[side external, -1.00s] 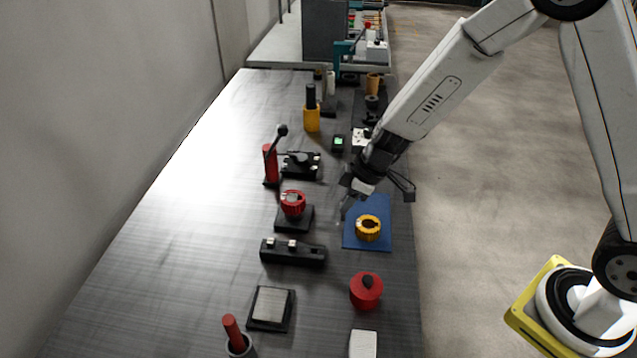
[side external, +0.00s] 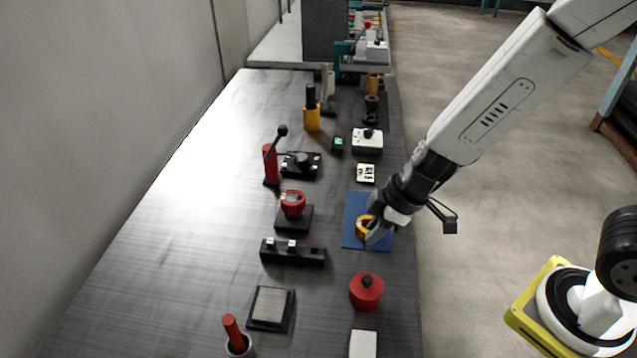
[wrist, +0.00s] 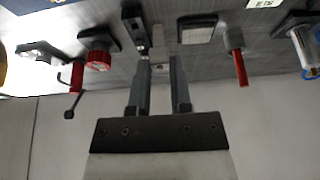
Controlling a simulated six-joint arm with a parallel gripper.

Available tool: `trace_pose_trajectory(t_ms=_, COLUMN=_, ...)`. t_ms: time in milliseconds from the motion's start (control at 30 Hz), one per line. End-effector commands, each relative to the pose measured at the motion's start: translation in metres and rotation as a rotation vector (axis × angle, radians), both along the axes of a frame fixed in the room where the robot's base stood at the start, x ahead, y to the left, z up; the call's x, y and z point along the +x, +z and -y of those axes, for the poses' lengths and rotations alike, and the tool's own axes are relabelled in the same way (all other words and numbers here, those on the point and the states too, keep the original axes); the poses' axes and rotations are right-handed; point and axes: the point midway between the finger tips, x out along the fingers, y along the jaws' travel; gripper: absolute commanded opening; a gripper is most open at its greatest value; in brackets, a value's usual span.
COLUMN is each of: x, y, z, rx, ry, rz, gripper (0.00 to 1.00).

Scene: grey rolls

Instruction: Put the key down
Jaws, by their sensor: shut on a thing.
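My gripper (side external: 374,240) is low over the front of the blue mat (side external: 358,203), right beside the yellow ring (side external: 361,225) and partly covering it.
A red round pot (side external: 366,291) stands in front of the mat. A black block (side external: 293,253) and a red knob on a black base (side external: 293,206) are to its left. A small white plate (side external: 366,173) lies behind it. Bare table lies further left.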

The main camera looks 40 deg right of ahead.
Motion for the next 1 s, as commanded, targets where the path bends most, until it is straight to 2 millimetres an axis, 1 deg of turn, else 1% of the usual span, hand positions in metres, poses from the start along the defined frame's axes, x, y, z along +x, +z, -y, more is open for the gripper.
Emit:
trace_pose_trajectory(t_ms=100, x=-0.009, y=0.002, z=-0.001, rx=-0.002, ry=0.0, rz=0.002, gripper=0.0)
trace_pose_trajectory(t_ms=200, x=-0.011, y=0.002, z=-0.001, rx=-0.002, ry=0.0, rz=0.001, gripper=0.0)
trace_pose_trajectory(t_ms=467, x=-0.007, y=0.0, z=-0.002, rx=-0.003, ry=-0.001, rz=0.0, gripper=0.0)
trace_pose_trajectory(t_ms=667, x=0.009, y=-0.008, z=-0.006, rx=-0.002, ry=-0.001, rz=-0.002, gripper=0.0)
trace_pose_trajectory(t_ms=1000, x=0.05, y=-0.027, z=-0.017, rx=-0.003, ry=0.0, rz=-0.001, gripper=0.0)
